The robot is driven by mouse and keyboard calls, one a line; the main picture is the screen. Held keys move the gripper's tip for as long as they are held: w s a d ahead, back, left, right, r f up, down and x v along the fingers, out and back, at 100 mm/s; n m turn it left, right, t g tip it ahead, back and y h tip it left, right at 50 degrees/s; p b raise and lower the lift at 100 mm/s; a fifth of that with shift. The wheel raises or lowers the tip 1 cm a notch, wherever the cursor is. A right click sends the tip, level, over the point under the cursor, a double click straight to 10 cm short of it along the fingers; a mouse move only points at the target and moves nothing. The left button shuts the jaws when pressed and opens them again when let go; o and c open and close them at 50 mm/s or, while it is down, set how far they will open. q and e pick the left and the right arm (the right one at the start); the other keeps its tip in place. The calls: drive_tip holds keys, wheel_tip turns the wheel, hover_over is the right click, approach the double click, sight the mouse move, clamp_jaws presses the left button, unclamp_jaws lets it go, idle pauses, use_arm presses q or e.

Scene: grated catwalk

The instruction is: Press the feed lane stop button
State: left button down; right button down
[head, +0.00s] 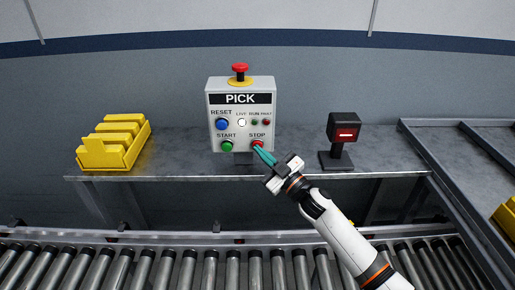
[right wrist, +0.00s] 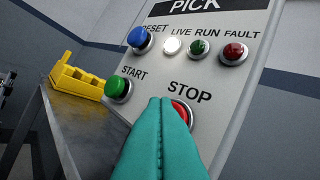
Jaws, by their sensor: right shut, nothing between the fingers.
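The grey control box (head: 240,107) labelled PICK stands on the metal shelf. Its red STOP button (head: 257,143) is at the lower right of the panel, and it also shows in the right wrist view (right wrist: 181,108), partly hidden behind my fingers. My right gripper (head: 259,150) is shut and empty, its teal fingertips at the STOP button. In the right wrist view the closed fingertips (right wrist: 167,100) overlap the button; I cannot tell whether they touch it. My left gripper is not in view.
The panel also has a green START button (head: 227,146), a blue RESET button (head: 222,124) and small lamps. A red mushroom button (head: 239,68) tops the box. Yellow bins (head: 112,142) stand left, a black scanner (head: 344,135) right. A roller conveyor (head: 180,268) runs in front.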

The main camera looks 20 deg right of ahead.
drive_tip(key=shift+w+d, duration=0.1)
drive_tip(key=shift+w, duration=0.1)
drive_tip(key=shift+s, duration=0.1)
idle(0.4)
drive_tip(key=shift+s+a+p, duration=0.2)
drive_tip(key=shift+s+p, duration=0.05)
drive_tip(key=shift+s, duration=0.3)
drive_tip(key=shift+s+a+p, duration=0.15)
drive_tip(key=shift+s+p, duration=0.1)
drive_tip(key=shift+s, duration=0.3)
drive_tip(key=s+p, duration=0.1)
drive_tip(key=s, duration=0.1)
drive_tip(key=s+a, duration=0.1)
drive_tip(key=s, duration=0.1)
drive_tip(key=shift+s+a+p, duration=0.2)
drive_tip(key=shift+s+p, duration=0.2)
drive_tip(key=shift+f, duration=0.1)
